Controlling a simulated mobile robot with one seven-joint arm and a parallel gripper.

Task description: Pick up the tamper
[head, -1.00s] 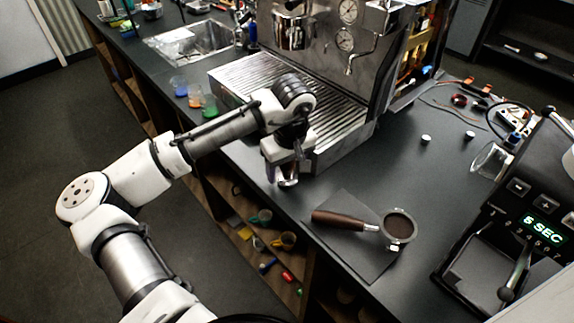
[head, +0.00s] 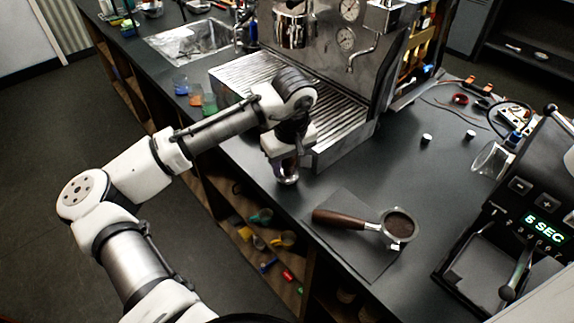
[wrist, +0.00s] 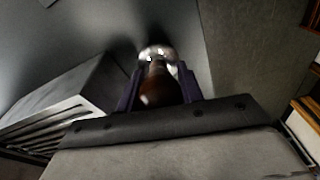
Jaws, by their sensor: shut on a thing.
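The tamper (wrist: 157,88) shows in the wrist view, with a brown rounded handle toward me and a shiny metal base beyond it. My gripper (wrist: 160,82) has its two dark fingers on either side of the handle and is shut on it. In the head view my gripper (head: 287,170) points down at the counter's front edge, just in front of the espresso machine's drip tray. The tamper's metal base (head: 288,179) shows below the fingers there; its handle is mostly hidden. I cannot tell whether the base touches the counter.
The espresso machine's drip tray (head: 345,143) stands close behind my gripper. A portafilter (head: 340,219) with coffee grounds lies on a dark mat (head: 368,262) to the right. A grinder (head: 520,215) stands at the far right. Small coloured cups (head: 194,97) stand left of the drip tray.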

